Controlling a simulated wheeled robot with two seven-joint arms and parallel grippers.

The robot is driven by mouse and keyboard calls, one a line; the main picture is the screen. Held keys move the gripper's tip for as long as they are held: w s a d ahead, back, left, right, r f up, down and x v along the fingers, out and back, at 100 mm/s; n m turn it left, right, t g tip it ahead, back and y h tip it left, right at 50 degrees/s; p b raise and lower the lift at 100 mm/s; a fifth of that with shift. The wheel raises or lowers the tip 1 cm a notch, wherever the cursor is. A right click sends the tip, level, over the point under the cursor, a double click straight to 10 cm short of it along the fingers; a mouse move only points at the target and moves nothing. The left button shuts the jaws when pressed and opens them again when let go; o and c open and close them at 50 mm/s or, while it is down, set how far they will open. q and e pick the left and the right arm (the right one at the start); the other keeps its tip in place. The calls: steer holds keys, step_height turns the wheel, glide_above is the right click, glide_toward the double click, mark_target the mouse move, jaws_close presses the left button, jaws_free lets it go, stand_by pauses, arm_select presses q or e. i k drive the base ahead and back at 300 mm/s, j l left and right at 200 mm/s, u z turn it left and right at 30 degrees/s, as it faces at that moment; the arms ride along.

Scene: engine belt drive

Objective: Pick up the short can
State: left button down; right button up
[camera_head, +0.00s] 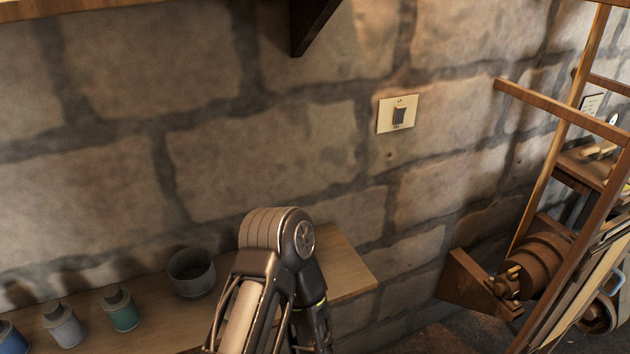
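A short, wide, grey can (192,280) with an open top stands upright on a wooden shelf (345,267) against the stone wall. It is the shortest and widest of the containers there, and nothing is touching it. One of my arms rises from the bottom middle, with its bent joint just right of the can and in front of the shelf. I cannot tell which arm it is. Neither gripper shows in the view.
Smaller containers in green (122,312), grey (65,327) and blue (12,340) stand left of the can. A light switch (398,114) is on the wall. A wooden ladder-like frame (567,120) and brown machinery (540,265) stand at right. The shelf's right end is bare.

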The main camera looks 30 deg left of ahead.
mark_target(124, 315)
steer(key=k+j+u, duration=0.1)
steer(key=u, duration=2.25)
steer(key=z, duration=1.75)
steer(key=k+j, duration=0.45)
steer(key=k, duration=0.05)
